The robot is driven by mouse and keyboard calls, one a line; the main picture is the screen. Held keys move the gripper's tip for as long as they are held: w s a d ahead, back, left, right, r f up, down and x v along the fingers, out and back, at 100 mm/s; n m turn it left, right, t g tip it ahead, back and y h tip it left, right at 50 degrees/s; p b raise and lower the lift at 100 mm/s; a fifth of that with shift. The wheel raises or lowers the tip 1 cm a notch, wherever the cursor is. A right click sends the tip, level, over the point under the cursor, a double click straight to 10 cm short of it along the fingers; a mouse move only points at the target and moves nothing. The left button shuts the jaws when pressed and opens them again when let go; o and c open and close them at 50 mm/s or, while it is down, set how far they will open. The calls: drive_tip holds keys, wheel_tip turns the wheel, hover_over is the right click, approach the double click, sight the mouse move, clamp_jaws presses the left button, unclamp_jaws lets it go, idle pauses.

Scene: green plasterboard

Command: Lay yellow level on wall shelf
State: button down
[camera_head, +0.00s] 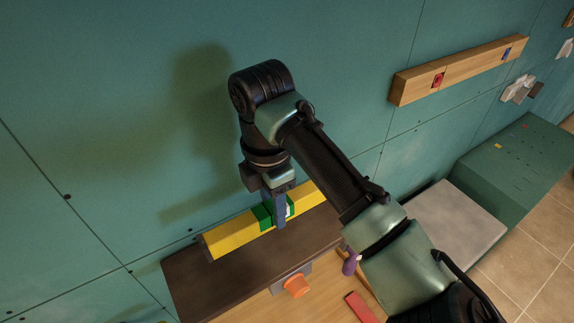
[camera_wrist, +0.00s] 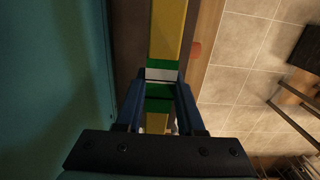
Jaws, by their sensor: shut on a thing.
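The yellow level (camera_head: 231,235) is a long yellow bar with green and white bands near its middle. It lies along the dark brown wall shelf (camera_head: 190,278), near the green wall. From these views I cannot tell whether it touches the shelf or is just above it. My gripper (camera_head: 280,219) points down from above and is shut on the level at its green band. In the wrist view the level (camera_wrist: 167,35) runs away between the two blue fingers, with the dark shelf (camera_wrist: 130,60) beneath it.
Below the shelf is a wooden surface (camera_head: 245,308) with an orange object (camera_head: 296,285), a purple object (camera_head: 350,264) and a red block (camera_head: 362,307). A wooden rail (camera_head: 460,70) is on the wall at right. A green cabinet (camera_head: 515,165) and a grey top (camera_head: 455,220) stand at right.

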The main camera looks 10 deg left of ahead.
drive_tip(key=shift+w+r, duration=0.15)
drive_tip(key=shift+r, duration=0.05)
drive_tip(key=shift+s+r, duration=0.1)
drive_tip(key=shift+s, duration=0.1)
drive_tip(key=b, duration=0.4)
hover_over(277, 244)
drive_tip(key=shift+f, duration=4)
drive_tip(key=shift+f+b, duration=0.4)
drive_tip(key=shift+f, duration=0.25)
drive_tip(key=shift+c, duration=2.2)
unclamp_jaws()
